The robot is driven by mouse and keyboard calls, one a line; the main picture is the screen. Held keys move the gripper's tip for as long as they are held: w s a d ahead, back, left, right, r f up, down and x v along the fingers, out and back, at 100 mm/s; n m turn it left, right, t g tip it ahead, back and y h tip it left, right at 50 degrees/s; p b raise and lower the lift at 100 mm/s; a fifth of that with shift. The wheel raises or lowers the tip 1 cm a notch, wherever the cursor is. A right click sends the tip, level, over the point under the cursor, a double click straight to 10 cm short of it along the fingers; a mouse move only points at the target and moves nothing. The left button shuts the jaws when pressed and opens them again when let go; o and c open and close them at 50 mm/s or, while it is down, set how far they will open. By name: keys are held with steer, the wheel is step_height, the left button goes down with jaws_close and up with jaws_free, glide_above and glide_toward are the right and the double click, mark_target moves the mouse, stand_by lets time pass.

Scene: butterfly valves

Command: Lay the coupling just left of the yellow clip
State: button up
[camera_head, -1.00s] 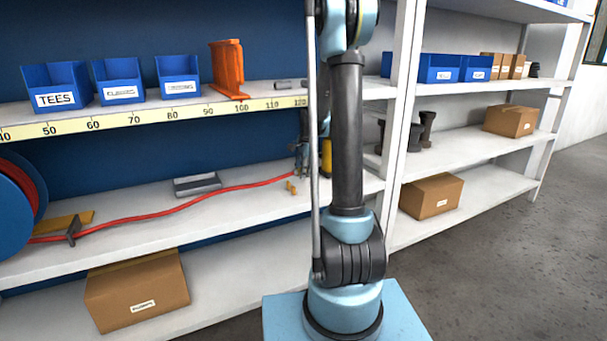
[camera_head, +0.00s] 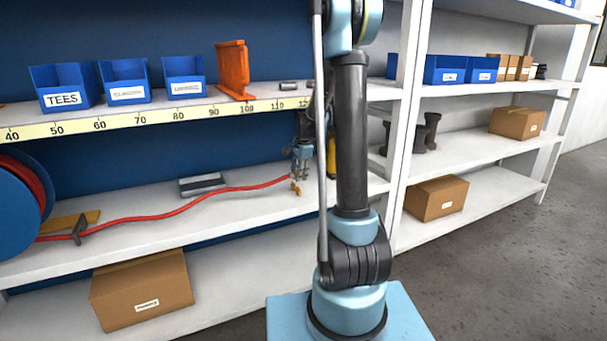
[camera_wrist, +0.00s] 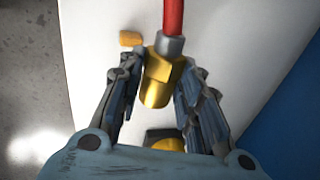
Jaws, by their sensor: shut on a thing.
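The brass coupling (camera_wrist: 157,82) has a grey collar and ends the red hose (camera_wrist: 173,15). My gripper (camera_wrist: 155,88) is shut on the coupling, with a finger on either side of it in the wrist view. In the head view my gripper (camera_head: 298,172) is low over the middle shelf, left of my arm's column. A small yellow piece (camera_wrist: 130,38), possibly the yellow clip, lies on the shelf just beside the coupling, toward the shelf's front edge. Whether the coupling touches the shelf I cannot tell.
A yellow thing with a dark top (camera_head: 331,160) stands right of my gripper, partly hidden by my arm. The red hose runs left past a grey block (camera_head: 202,184) and a bracket (camera_head: 78,231) to the blue reel (camera_head: 15,210). Bins (camera_head: 64,88) line the shelf above.

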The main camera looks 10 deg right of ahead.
steer(key=shift+s+a, duration=0.6)
steer(key=shift+a, duration=1.15)
steer(key=shift+s+a, duration=0.55)
steer(key=shift+a, duration=1.15)
steer(key=shift+s+a, duration=0.6)
steer(key=shift+a, duration=1.15)
steer(key=shift+f, duration=2.85)
steer(key=o, duration=1.2)
